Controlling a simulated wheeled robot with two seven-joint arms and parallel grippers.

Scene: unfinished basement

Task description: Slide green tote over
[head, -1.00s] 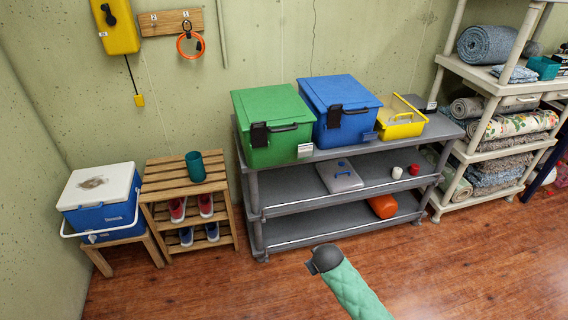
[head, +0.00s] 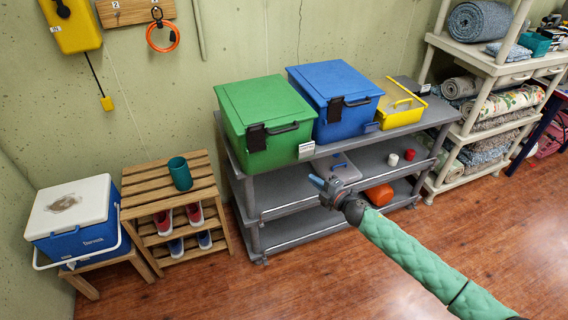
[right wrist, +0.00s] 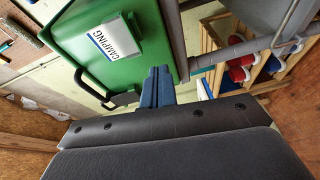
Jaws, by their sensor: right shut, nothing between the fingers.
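The green tote (head: 264,122) stands closed on the top shelf of the grey rack, at its left end. It has a black latch and handle on its front, and its label in the right wrist view reads CAMPING (right wrist: 116,40). My right gripper (head: 317,181) is shut and empty. In the head view it is in front of the rack, below and to the right of the tote. In the right wrist view its blue fingers (right wrist: 158,85) point toward the tote's front; I cannot tell how far apart they are. My left gripper is not in view.
A closed blue tote (head: 334,95) stands close at the green tote's right, then a yellow bin (head: 400,105). The grey rack (head: 300,195) holds small items on its lower shelves. A slatted wooden stand (head: 160,185) with a teal cup (head: 180,173) is at the left.

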